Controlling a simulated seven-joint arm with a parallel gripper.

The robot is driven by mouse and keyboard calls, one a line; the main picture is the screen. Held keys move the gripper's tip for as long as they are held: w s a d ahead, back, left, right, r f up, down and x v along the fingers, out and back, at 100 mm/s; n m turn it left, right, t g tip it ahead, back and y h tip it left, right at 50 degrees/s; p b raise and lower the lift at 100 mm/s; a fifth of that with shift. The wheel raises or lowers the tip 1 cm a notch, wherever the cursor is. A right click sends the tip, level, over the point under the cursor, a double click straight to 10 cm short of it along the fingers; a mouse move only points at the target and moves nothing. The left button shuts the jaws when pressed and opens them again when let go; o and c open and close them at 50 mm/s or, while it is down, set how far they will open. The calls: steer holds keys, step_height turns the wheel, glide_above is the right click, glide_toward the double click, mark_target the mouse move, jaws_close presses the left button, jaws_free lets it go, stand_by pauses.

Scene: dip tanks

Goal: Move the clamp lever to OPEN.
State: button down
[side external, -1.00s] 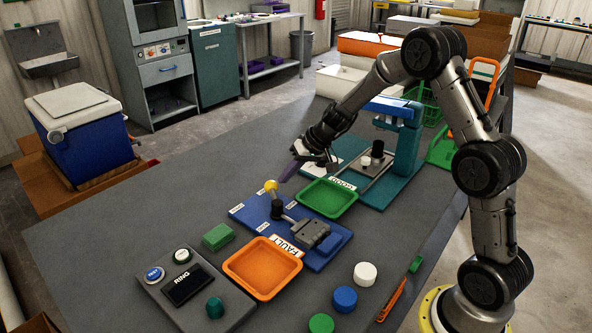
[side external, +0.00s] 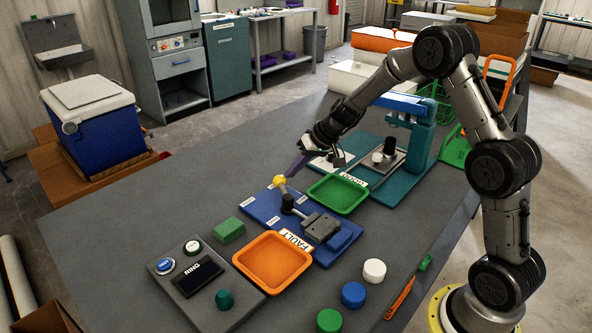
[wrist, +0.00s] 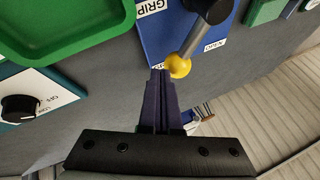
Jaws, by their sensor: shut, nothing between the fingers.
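The clamp lever is a grey rod with a yellow ball knob (side external: 280,182), set on a blue base plate (side external: 260,204) with small white labels. The rod leans toward the far side of the plate. My gripper (side external: 292,174) is shut and empty, its purple fingers angled down just right of the knob. In the wrist view the closed fingertips (wrist: 160,73) are right beside the yellow knob (wrist: 179,66), on its left. I cannot tell whether they touch. A label beginning "GRIP" and another by the rod show; the other labels are too small to read.
A green GOOD tray (side external: 338,194) lies right of the plate, an orange FAULT tray (side external: 272,263) in front. A green block (side external: 228,230) and a RING button box (side external: 203,275) stand left. A teal press (side external: 424,140) stands behind.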

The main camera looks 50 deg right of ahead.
mark_target(260, 198)
steer(key=n+y, duration=0.1)
steer(key=w+a+n+g, duration=0.1)
steer(key=n, duration=0.1)
steer(key=shift+w+y, duration=0.2)
steer(key=shift+y, duration=0.2)
steer(key=a+n, duration=0.1)
steer(key=w+a+n+g+y, duration=0.1)
steer(key=n, duration=0.1)
steer(key=w+a+n+g, duration=0.1)
steer(key=shift+f+n, duration=0.1)
steer(key=shift+n, duration=0.2)
steer(key=a+n+g, duration=0.1)
steer(key=a+n, duration=0.1)
steer(key=shift+w+n+g+y, duration=0.3)
steer(key=shift+n+g+y, duration=0.1)
steer(key=a+n+g, duration=0.1)
steer(key=a+n, duration=0.1)
steer(key=shift+w+n+g, duration=0.1)
steer(key=shift+n+g, duration=0.2)
steer(key=shift+a, duration=0.5)
steer(key=shift+a, duration=0.1)
steer(key=v, duration=1.4)
